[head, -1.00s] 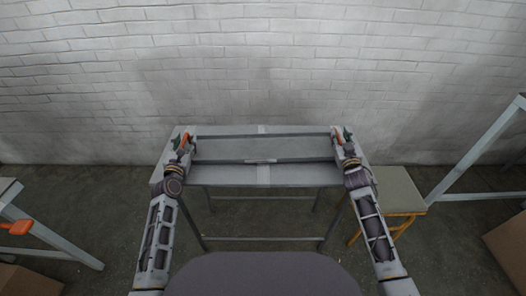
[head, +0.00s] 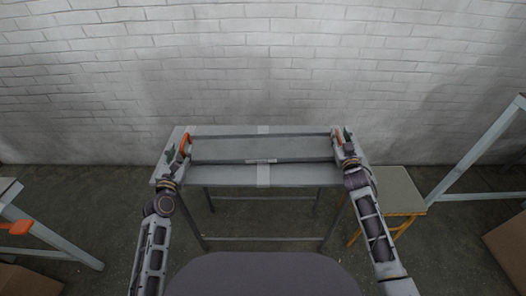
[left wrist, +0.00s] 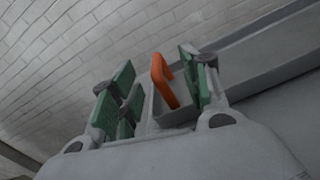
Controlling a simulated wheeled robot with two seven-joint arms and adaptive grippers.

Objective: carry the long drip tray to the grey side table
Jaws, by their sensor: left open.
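The long grey drip tray (head: 262,150) lies lengthwise over the grey side table (head: 210,177) and seems to rest on its top. An orange handle (head: 185,145) stands at its left end. My left gripper (head: 173,157) is open beside that end. In the left wrist view, the orange handle (left wrist: 165,82) shows between the spread green finger pads, with a gap to the pads on the left; whether the right pad touches it is unclear. My right gripper (head: 343,144) is at the tray's right end.
A small stool with yellow legs (head: 396,188) stands right of the table. A pale frame (head: 482,150) is further right. Another bench with an orange item (head: 15,228) is at the left edge. A white brick wall (head: 262,70) closes the back.

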